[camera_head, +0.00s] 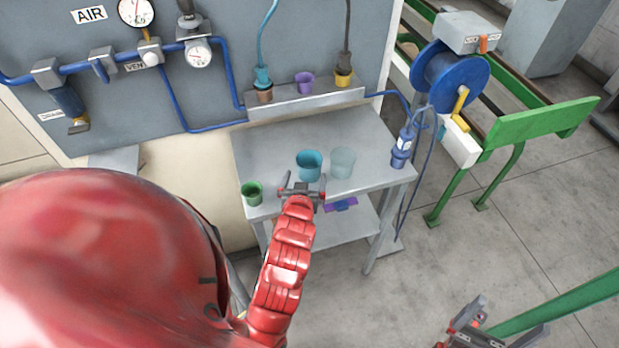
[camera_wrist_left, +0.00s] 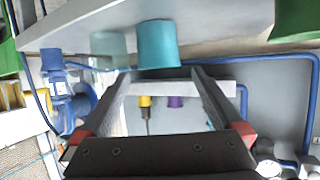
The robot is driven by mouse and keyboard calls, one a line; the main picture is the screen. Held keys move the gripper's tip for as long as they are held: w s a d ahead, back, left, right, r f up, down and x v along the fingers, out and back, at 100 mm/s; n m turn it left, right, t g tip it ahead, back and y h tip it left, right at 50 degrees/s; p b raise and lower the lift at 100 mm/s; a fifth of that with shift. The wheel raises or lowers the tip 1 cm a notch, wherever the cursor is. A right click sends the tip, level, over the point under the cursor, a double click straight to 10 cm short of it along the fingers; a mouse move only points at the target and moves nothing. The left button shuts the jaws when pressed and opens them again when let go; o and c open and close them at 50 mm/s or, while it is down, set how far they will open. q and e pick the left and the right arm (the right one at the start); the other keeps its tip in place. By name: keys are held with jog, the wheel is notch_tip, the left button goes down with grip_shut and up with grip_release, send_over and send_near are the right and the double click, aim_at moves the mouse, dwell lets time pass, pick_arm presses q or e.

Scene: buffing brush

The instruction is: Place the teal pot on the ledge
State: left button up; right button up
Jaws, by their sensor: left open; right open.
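The teal pot (camera_head: 309,168) stands upright on the grey table (camera_head: 270,150), left of a clear pale pot (camera_head: 342,163). My left gripper (camera_head: 301,188) is open and empty at the table's front edge, just in front of the teal pot. In the left wrist view, which looks upside down, the teal pot (camera_wrist_left: 158,45) is just beyond the open fingertips (camera_wrist_left: 160,72), not gripped. The ledge (camera_head: 310,104) runs along the table's back and holds a brown pot (camera_head: 264,96), a purple pot (camera_head: 305,85) and a yellow pot (camera_head: 343,79). My right gripper (camera_head: 470,322) is open, low at the right.
A green pot (camera_head: 252,194) stands at the table's front left corner. A blue bottle-like device (camera_head: 402,150) is at the right edge. Hoses (camera_head: 262,45) hang above the ledge. A blue reel (camera_head: 455,80) and green frame (camera_head: 530,125) stand right. The table's middle left is clear.

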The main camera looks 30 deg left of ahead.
aim_at(307, 171)
pick_arm(q)
jog(key=p+x, duration=0.1)
jog(key=x, duration=0.2)
jog(key=shift+w+a, duration=0.15)
jog(key=shift+w, duration=0.15)
jog(key=p+x, duration=0.3)
jog(key=x, duration=0.1)
jog(key=shift+f, duration=0.1)
jog(key=shift+w+a+f+p, duration=0.15)
jog(key=shift+w+f+p, duration=0.25)
jog(key=shift+w, duration=0.25)
jog(key=c, duration=1.2)
jog(key=shift+o, duration=0.2)
